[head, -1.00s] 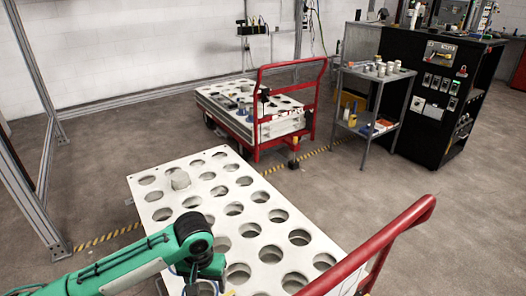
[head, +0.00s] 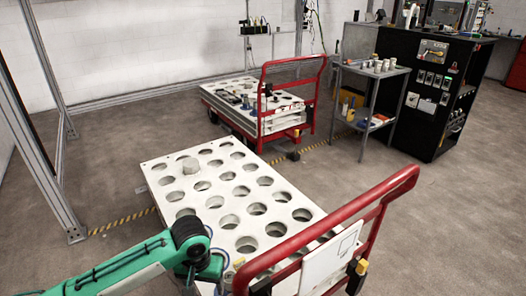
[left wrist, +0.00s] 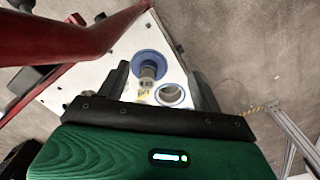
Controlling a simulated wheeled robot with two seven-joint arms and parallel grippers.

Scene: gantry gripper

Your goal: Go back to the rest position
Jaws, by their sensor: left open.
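My left arm, green with black joints, comes in from the lower left in the head view. My left gripper (head: 205,276) hangs at the near left edge of the white board with round holes (head: 285,190), partly hidden by its own wrist. In the left wrist view the gripper (left wrist: 158,88) is open, its two dark fingers wide apart with nothing held between them. Beyond the fingers a blue-flanged part with a metal stem (left wrist: 148,66) and a blue-ringed hole (left wrist: 170,95) show on the board. My right gripper is not in view.
A red push handle (head: 395,190) rises at the board's near right side. Behind stand a second red cart (head: 262,110), a shelf trolley (head: 372,72) and a black cabinet (head: 430,95). Metal frame posts (head: 45,180) stand left.

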